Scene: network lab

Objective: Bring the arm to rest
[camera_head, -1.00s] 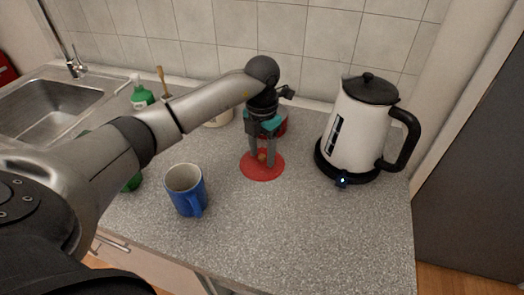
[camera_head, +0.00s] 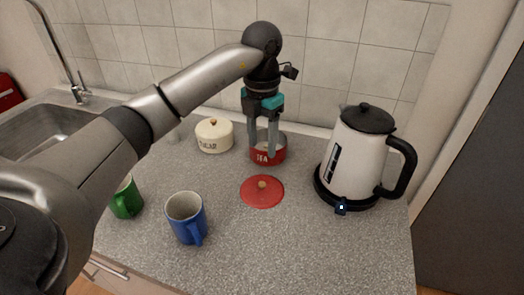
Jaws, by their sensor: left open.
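My left arm comes in from the left, and its gripper (camera_head: 262,154) points down with its fingers apart and nothing between them. In the picture the fingers overlap the red tea canister (camera_head: 268,156), which stands open near the back wall. A red lid (camera_head: 262,192) with a small knob lies flat on the counter in front of the canister, clear of the fingers. My right gripper is not in view.
A white kettle (camera_head: 352,150) on a black base stands to the right. A cream sugar canister (camera_head: 214,136) with its lid on stands at the back. A blue mug (camera_head: 186,218) and a green mug (camera_head: 127,200) stand at the front left. A sink (camera_head: 50,128) is at the far left. The front right counter is clear.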

